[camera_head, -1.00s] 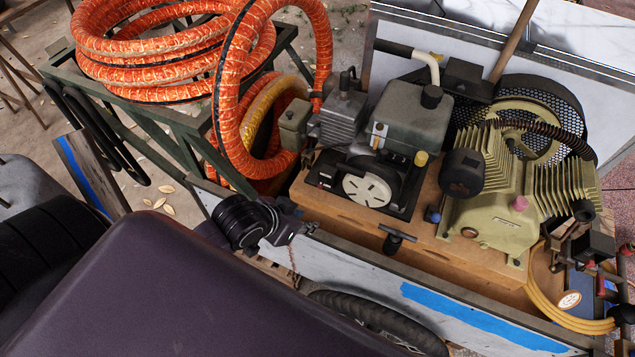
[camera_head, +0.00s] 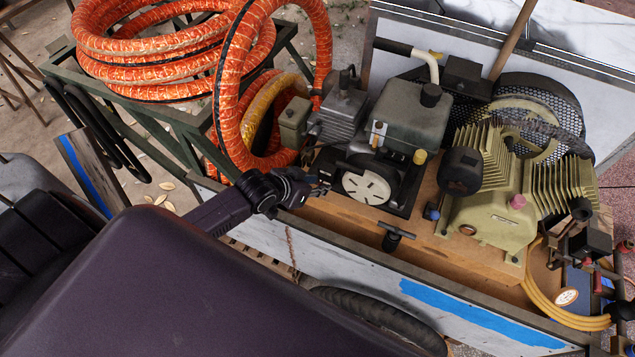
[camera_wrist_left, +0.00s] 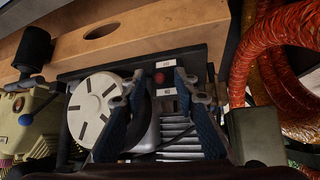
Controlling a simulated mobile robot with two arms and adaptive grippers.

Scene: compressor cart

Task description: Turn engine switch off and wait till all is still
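The engine (camera_head: 408,122) sits on a wooden deck in the cart, with a white slotted disc (camera_head: 367,187) on its front. My left gripper (camera_head: 322,188) is at the left front corner of the engine. In the wrist view its two fingers (camera_wrist_left: 160,84) are apart, one on each side of the switch, with nothing held between them. Contact with the panel cannot be told. In the head view the gripper hides the switch.
The beige compressor (camera_head: 497,205) and its wheel stand right of the engine. An orange hose coil (camera_head: 165,60) lies on a green metal frame, with a loop hanging close to my left gripper. A T-handle (camera_head: 394,235) stands at the cart's front edge. A yellow hose (camera_head: 545,300) lies at right.

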